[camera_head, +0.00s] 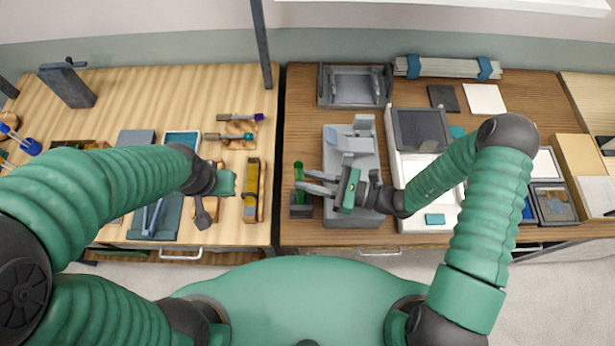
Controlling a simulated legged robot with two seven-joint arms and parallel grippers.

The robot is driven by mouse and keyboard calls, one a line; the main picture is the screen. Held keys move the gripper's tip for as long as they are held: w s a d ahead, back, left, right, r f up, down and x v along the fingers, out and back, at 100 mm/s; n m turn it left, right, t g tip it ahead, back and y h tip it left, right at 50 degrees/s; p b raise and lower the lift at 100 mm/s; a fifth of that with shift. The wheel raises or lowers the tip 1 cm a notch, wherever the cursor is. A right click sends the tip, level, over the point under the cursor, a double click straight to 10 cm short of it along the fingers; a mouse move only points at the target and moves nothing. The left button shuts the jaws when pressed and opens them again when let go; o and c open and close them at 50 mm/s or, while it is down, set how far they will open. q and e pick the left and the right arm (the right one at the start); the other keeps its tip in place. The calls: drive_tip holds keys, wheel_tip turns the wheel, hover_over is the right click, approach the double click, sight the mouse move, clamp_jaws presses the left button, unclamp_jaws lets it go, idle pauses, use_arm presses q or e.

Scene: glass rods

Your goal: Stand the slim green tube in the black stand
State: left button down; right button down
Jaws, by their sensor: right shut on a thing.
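The slim green tube (298,170) shows upright at the left edge of the right-hand bench's work area. My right gripper (303,183) comes in from the right and is shut on the tube. The small black stand (301,211) is just below the tube in the picture. The fingers cover the tube's lower part, so I cannot tell whether its end is inside the stand or above it. My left gripper (225,184) is over the left bench, away from the tube. Its fingertips are not clear.
A grey instrument (352,150) stands right of the stand, under my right wrist. A white tray with a dark panel (420,128) is further right. A grey open tray (353,88) lies behind. On the left bench is a yellow-topped block (251,188). A dark post (262,45) rises between the benches.

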drive_tip(key=shift+f, duration=0.2)
drive_tip(key=c, duration=1.2)
unclamp_jaws()
drive_tip(key=shift+r, duration=0.1)
drive_tip(key=b+v, duration=0.4)
drive_tip(key=v, duration=1.3)
drive_tip(key=shift+b, duration=0.3)
